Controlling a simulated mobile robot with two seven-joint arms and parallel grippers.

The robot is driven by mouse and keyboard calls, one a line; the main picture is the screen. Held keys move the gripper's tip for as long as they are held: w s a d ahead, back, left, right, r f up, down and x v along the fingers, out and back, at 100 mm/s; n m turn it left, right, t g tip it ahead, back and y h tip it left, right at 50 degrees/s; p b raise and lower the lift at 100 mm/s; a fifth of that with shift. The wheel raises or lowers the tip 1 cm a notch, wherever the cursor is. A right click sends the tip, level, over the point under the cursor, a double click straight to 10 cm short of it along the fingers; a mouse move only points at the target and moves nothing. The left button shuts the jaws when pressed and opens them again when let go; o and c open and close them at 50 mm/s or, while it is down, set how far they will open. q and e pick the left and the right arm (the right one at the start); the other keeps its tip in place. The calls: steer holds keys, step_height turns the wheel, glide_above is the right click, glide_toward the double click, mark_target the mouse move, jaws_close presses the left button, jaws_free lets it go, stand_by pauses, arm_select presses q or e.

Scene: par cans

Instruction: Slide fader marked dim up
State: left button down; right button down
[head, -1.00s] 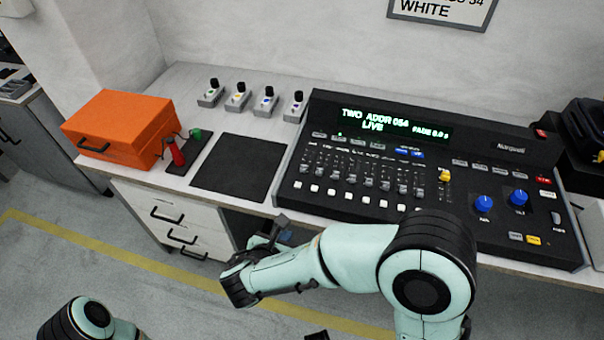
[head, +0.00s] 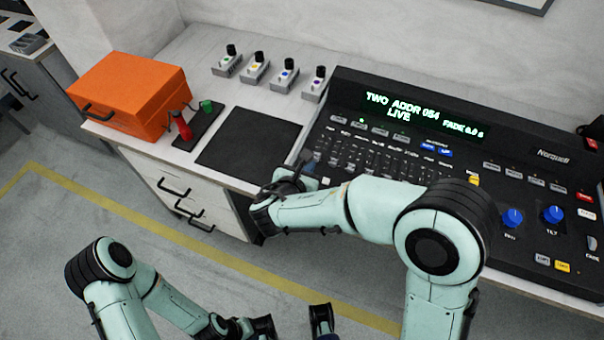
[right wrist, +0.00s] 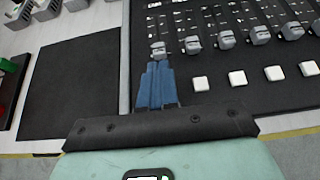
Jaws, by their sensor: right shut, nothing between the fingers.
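The black lighting console (head: 500,247) stands on the bench with its display lit. In the right wrist view, a row of grey fader caps runs across it, the leftmost cap (right wrist: 158,48) nearest me in line. The fader labels are too small to read, so I cannot tell which is marked dim. My right gripper (head: 308,162) is over the console's left end; its blue fingers (right wrist: 158,68) are shut and empty. Their tips are just below the leftmost cap, touching or nearly so. My left gripper (head: 292,324) is low at the bottom edge, partly cut off.
White buttons (right wrist: 200,84) sit below the faders. A black mat (head: 246,144), an orange case (head: 128,92), a red-and-green-handled stand and several small switch boxes (head: 284,75) lie left of the console.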

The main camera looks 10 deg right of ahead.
mark_target(322, 146)
steer(key=shift+x, duration=1.3)
steer(key=w+d, duration=0.1)
steer(key=w, duration=0.1)
steer(key=w+d, duration=0.2)
steer(key=w, duration=0.1)
steer(key=w+d, duration=0.2)
steer(key=shift+w+p, duration=0.15)
steer(key=shift+p, duration=0.25)
steer(key=shift+r, duration=0.1)
